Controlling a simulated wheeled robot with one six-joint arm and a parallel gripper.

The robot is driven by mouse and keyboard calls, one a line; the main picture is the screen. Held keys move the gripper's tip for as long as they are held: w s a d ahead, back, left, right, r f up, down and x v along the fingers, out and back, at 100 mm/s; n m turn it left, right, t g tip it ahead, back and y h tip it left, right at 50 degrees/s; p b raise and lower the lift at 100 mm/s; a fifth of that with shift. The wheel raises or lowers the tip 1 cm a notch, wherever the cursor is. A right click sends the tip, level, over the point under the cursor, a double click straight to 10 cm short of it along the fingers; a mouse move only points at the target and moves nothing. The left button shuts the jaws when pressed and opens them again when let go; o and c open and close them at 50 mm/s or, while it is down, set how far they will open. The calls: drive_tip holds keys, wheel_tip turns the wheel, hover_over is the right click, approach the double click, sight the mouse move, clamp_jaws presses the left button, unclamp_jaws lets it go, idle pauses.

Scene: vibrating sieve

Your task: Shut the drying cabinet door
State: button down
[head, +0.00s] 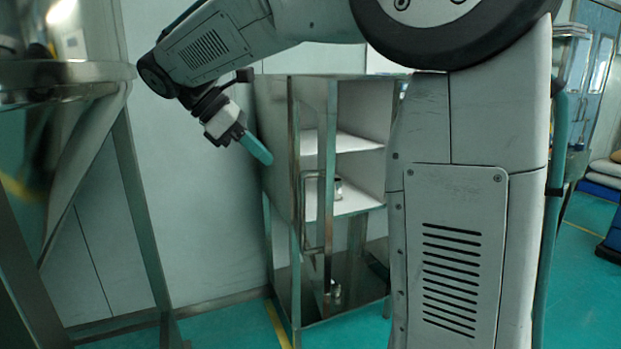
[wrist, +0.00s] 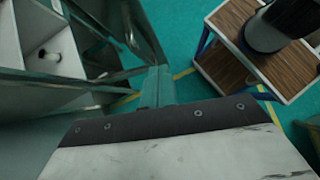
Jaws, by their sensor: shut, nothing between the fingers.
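The drying cabinet (head: 362,108) stands in the middle of the head view, with white shelves showing inside. Its metal-framed door (head: 329,150) stands open at the front left, seen nearly edge-on, with a long bar handle (head: 306,215). My gripper (head: 264,154) is shut and empty. In the head view its teal fingers point down and right, close to the cabinet's left side; I cannot tell whether they touch it. In the wrist view the fingers (wrist: 157,82) show at the centre, with the cabinet (wrist: 45,25) at upper left. My arm hides the cabinet's right part.
A metal cup (head: 337,187) stands on a cabinet shelf. A steel frame (head: 140,210) stands at the left. In the wrist view a wood-topped cart (wrist: 228,70) stands at the right. Teal floor (wrist: 195,25) lies bare between cart and cabinet.

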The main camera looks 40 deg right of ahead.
drive_tip(key=w, duration=0.2)
approach(325, 190)
wheel_tip(325, 190, down, 4)
drive_tip(key=shift+s+d+f+n+h, duration=0.15)
drive_tip(key=shift+s+d, duration=0.15)
drive_tip(key=shift+d, duration=0.3)
drive_tip(key=shift+s+d+f+n+h, duration=0.15)
drive_tip(key=shift+s+d, duration=0.1)
drive_tip(key=shift+d, duration=0.3)
drive_tip(key=shift+s+d, duration=0.2)
drive_tip(key=shift+d, duration=0.25)
